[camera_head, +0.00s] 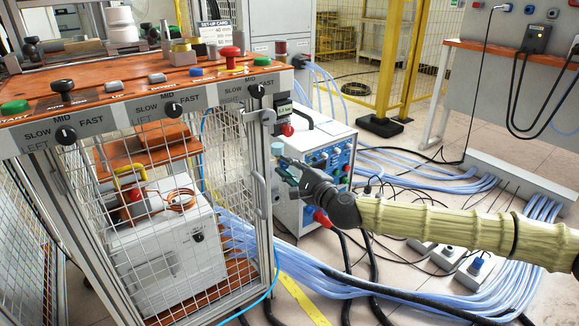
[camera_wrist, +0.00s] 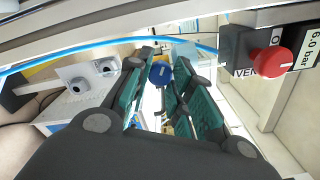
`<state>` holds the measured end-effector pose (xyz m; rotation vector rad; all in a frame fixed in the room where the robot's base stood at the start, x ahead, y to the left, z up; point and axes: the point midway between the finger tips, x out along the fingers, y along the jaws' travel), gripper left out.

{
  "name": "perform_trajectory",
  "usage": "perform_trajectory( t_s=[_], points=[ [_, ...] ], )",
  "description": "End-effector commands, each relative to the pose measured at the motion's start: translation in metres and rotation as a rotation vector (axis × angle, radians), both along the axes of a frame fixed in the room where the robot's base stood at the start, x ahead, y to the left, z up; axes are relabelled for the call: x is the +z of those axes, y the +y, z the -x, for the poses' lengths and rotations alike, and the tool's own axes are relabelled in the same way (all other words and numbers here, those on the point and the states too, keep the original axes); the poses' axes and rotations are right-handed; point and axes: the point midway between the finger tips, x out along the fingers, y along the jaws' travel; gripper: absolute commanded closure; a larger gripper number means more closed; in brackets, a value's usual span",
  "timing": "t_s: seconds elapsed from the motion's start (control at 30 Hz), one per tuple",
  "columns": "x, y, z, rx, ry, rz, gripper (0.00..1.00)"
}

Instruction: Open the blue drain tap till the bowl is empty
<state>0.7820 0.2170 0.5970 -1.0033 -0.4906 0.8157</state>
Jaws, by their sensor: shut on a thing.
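The blue drain tap (camera_wrist: 160,72) shows as a round blue knob between the far ends of my fingers in the wrist view. My gripper (camera_wrist: 163,84) has dark fingers with green pads and is shut on the tap. In the head view my gripper (camera_head: 284,172) reaches in from the right to the cabinet's right-hand post. A pale blue-grey cylinder (camera_head: 278,148), perhaps the bowl, sits just above the fingertips. The tap is hidden by my fingers there, and I cannot tell the water level or how far the tap is turned.
A red knob (camera_wrist: 268,62) beside a 6.0 bar label is close to the right in the wrist view; in the head view this knob (camera_head: 287,129) is above my gripper. A mesh-sided cabinet (camera_head: 160,222) stands left. A white machine (camera_head: 318,158) stands behind. Hoses cover the floor.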

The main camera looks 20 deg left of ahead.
Motion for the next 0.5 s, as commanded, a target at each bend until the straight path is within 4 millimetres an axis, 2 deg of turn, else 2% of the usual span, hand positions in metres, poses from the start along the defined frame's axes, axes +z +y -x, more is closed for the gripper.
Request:
perform_trajectory(
  t_s=[0.5],
  points=[
    [0.0022, -0.0009, -0.0018, -0.003, -0.314, 0.245, 1.0]
  ],
)
